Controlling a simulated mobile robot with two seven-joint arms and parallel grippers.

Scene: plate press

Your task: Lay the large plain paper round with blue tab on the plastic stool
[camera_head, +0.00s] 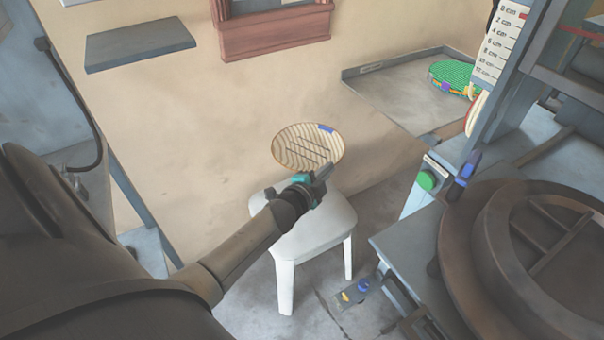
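The paper round (300,143) is a large pale tan disc with several dark lines across it. A blue tab (327,128) is at its upper right edge. It faces me, above the back part of the stool seat. My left gripper (323,172) is at its lower right edge and appears shut on it; the fingertips are small and partly hidden. The white plastic stool (318,233) stands on the floor below, its seat partly covered by my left gripper. I cannot tell how far the round is above the seat. My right gripper is not in view.
A press with a heavy brown round part (466,250) and a green button (427,180) stands at the right. A grey tray (395,93) with a green striped item (452,74) is behind. A grey shelf (140,46) is on the wall. A small pedal (353,293) lies on the floor.

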